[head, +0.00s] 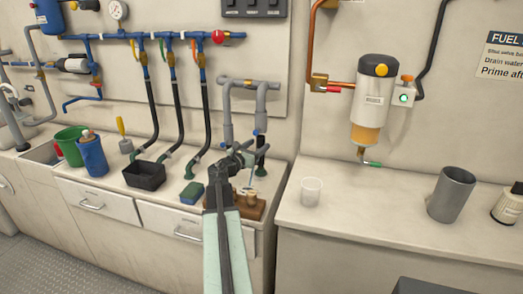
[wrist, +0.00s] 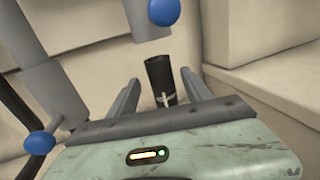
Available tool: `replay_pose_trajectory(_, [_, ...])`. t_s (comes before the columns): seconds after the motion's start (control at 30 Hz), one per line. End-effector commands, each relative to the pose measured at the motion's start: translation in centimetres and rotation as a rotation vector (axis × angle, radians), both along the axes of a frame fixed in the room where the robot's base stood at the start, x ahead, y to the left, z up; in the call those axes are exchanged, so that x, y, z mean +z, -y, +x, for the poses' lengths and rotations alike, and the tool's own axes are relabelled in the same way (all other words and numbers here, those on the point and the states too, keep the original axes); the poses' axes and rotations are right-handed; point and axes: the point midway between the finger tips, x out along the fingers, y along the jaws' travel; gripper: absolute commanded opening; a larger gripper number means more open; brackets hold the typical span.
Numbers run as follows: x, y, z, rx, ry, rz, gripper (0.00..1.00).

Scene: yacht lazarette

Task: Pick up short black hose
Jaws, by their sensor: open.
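The short black hose (wrist: 159,76) stands nearly upright in the wrist view, with a light clamp near its lower end. In the head view, it is the dark upright piece (head: 262,146) at the right end of the left counter, just beyond my gripper (head: 248,149). In the wrist view, my gripper (wrist: 158,84) is open, with one grey finger on each side of the hose in the picture. I see no contact, and I cannot tell how far the hose reaches between the fingers. Its lower end is partly hidden by my gripper body.
Grey pipes (head: 227,105) with blue-handled valves (wrist: 163,11) rise close around the hose. A wooden block (head: 250,207), a blue-green sponge (head: 193,192) and a black bin (head: 145,175) share the counter. A clear cup (head: 311,190) and a grey cup (head: 451,194) stand on the right counter.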

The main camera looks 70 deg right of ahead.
Motion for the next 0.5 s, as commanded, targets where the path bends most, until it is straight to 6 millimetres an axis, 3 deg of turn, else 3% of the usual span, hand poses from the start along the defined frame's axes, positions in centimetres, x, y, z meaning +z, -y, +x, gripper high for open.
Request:
replay_pose_trajectory(0.3, [-0.6, 4.6, -1.1, -0.003, 0.002, 0.001, 0.58])
replay_pose_trajectory(0.5, [-0.6, 5.0, -1.3, -0.001, 0.002, 0.001, 0.58])
